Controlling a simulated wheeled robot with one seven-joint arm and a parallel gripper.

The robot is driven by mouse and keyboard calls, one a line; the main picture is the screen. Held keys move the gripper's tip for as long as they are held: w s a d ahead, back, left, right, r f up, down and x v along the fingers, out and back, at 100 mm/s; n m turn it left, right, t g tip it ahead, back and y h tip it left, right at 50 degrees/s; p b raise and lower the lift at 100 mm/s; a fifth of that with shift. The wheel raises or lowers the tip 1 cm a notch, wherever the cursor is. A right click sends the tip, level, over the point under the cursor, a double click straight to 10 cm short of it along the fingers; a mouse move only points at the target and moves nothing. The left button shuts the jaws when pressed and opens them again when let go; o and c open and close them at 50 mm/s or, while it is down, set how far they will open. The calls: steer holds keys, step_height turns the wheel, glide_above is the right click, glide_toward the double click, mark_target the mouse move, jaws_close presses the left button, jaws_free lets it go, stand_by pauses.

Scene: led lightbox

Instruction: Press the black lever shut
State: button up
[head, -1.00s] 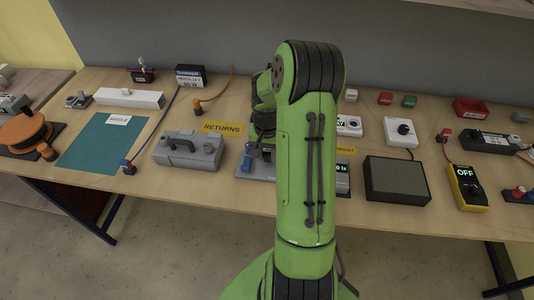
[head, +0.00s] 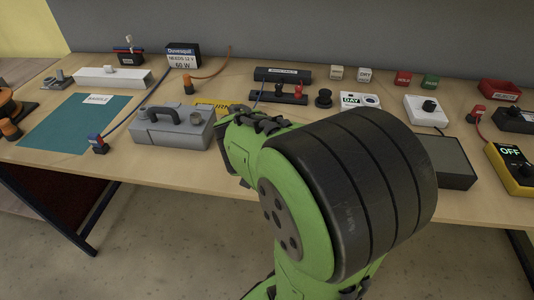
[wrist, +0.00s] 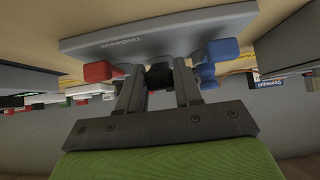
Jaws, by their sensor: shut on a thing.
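In the wrist view, a grey base plate (wrist: 150,38) with printed lettering carries a red knob (wrist: 97,72) on the left and blue knobs (wrist: 212,60) on the right. Between them is a black part (wrist: 158,80), which looks like the lever. My gripper (wrist: 160,70) is shut on this black part, one finger on each side. How far the lever is tilted cannot be told from this view. In the head view my green arm hides the gripper, the lever and the plate.
In the head view, a grey box with a handle (head: 172,128) stands left of my arm. A dark panel (head: 452,160) and a yellow meter reading OFF (head: 513,168) lie to the right.

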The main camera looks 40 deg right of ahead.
steer(key=shift+s+a+f+t+h+b, duration=0.15)
steer(key=shift+f+t+h+b, duration=0.2)
steer(key=shift+t+h+b, duration=0.2)
steer(key=shift+s+a+f+t+h+b, duration=0.15)
steer(key=shift+f+t+h+b, duration=0.15)
steer(key=shift+t+h+b, duration=0.25)
steer(key=shift+w+h, duration=0.1)
steer(key=shift+h, duration=0.2)
steer(key=o, duration=1)
steer(key=shift+c, duration=0.2)
steer(key=shift+r, duration=0.1)
